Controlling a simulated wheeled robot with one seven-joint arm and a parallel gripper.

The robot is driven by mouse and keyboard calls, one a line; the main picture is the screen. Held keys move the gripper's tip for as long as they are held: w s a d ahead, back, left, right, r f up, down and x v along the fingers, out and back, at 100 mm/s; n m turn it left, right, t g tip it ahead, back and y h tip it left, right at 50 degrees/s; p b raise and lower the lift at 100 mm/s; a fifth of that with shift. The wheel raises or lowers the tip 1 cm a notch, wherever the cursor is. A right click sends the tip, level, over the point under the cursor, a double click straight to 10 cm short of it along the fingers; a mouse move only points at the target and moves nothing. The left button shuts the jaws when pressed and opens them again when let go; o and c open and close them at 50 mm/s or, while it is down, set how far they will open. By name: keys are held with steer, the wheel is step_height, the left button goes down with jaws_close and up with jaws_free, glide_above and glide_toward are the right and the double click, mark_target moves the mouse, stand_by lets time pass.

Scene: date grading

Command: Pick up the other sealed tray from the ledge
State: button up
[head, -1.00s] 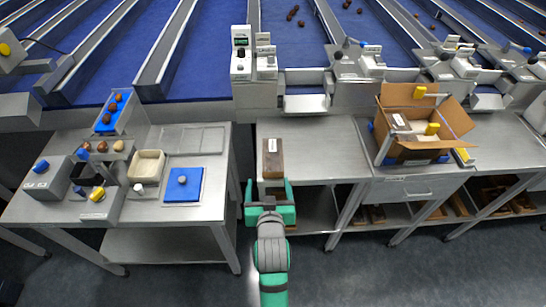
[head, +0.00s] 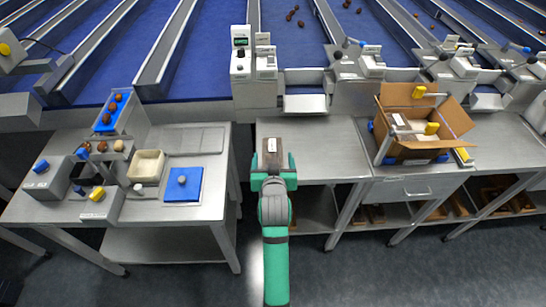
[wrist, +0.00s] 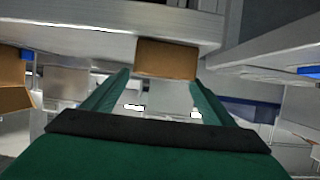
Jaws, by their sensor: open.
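The sealed tray (head: 271,146) is a dark brown box with a white label on top. It lies on the metal ledge (head: 312,160) in the middle of the head view. My gripper (head: 273,160) is open at the tray's near end, one finger to each side, and hides that end. In the wrist view the tray's brown end face (wrist: 167,59) shows between and just beyond the fingertips (wrist: 160,82). I cannot tell how far the fingers overlap its sides. Another dark piece with a white label (head: 401,122) shows inside the open carton (head: 420,152).
The carton stands on the bench to the right, flaps open, with yellow-ended bars around it. A grey machine (head: 241,65) stands behind the ledge. A table (head: 190,213) with a blue pad (head: 190,191) and dates is at left. The ledge right of the tray is clear.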

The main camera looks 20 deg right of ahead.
mark_target(273, 154)
steer(key=shift+x, duration=2)
steer(key=shift+a, duration=0.1)
steer(key=c, duration=1.2)
steer(key=shift+c, duration=0.2)
steer(key=shift+r, duration=0.15)
